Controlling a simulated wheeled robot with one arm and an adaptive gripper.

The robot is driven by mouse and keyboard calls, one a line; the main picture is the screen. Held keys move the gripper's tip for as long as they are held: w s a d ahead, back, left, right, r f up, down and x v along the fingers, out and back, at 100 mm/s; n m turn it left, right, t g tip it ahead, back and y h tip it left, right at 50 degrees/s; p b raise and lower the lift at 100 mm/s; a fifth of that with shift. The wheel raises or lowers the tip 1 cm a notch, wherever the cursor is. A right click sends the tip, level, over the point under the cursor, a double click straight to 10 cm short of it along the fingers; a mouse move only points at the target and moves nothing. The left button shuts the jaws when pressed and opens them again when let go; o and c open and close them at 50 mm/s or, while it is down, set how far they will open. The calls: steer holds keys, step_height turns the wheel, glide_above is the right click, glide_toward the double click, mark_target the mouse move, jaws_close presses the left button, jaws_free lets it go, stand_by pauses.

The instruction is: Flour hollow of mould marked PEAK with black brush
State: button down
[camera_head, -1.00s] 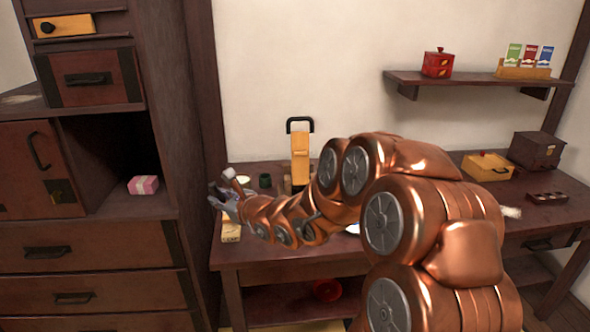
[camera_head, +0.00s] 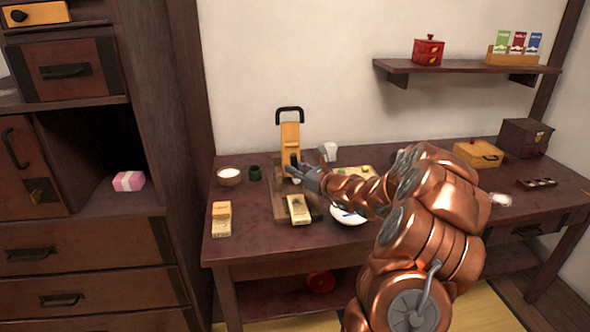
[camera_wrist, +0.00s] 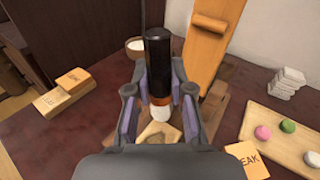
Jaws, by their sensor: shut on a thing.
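My gripper (camera_wrist: 158,95) is shut on the black brush (camera_wrist: 158,60), which stands upright, dark handle up and white bristles down. In the head view my gripper (camera_head: 304,174) is above the wooden board (camera_head: 281,213). A pale wooden mould (camera_head: 299,209) lies on the board; its small lettering is unreadable. In the wrist view a pale mould piece (camera_wrist: 160,136) lies just under the bristles, partly hidden by them and the fingers; I cannot tell whether they touch. A block lettered PEAK (camera_wrist: 246,161) lies to its right. The flour bowl (camera_head: 229,175) stands at the back left.
A wooden press (camera_head: 290,138) with a black handle stands behind the board. Stacked blocks (camera_head: 221,218) lie at the left. A dark cup (camera_head: 254,173) stands by the bowl. A tray of coloured sweets (camera_wrist: 250,117) and a white bowl (camera_head: 347,216) are to the right.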

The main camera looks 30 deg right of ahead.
mark_target(296, 183)
steer(key=shift+f+b, duration=1.6)
steer(key=shift+f, duration=1.35)
steer(key=shift+s, duration=0.1)
steer(key=shift+f+b, duration=0.85)
steer(key=shift+f, duration=0.3)
steer(key=shift+d, duration=0.2)
steer(key=shift+a, duration=0.4)
steer(key=shift+w+d, duration=0.2)
steer(key=shift+d, duration=0.05)
steer(key=shift+s+a, duration=0.15)
steer(key=shift+s, duration=0.2)
stand_by(0.4)
steer(key=shift+w+d+p, duration=0.1)
steer(key=shift+d+p, duration=0.2)
steer(key=shift+w+a, duration=0.15)
steer(key=shift+a, duration=0.25)
stand_by(0.3)
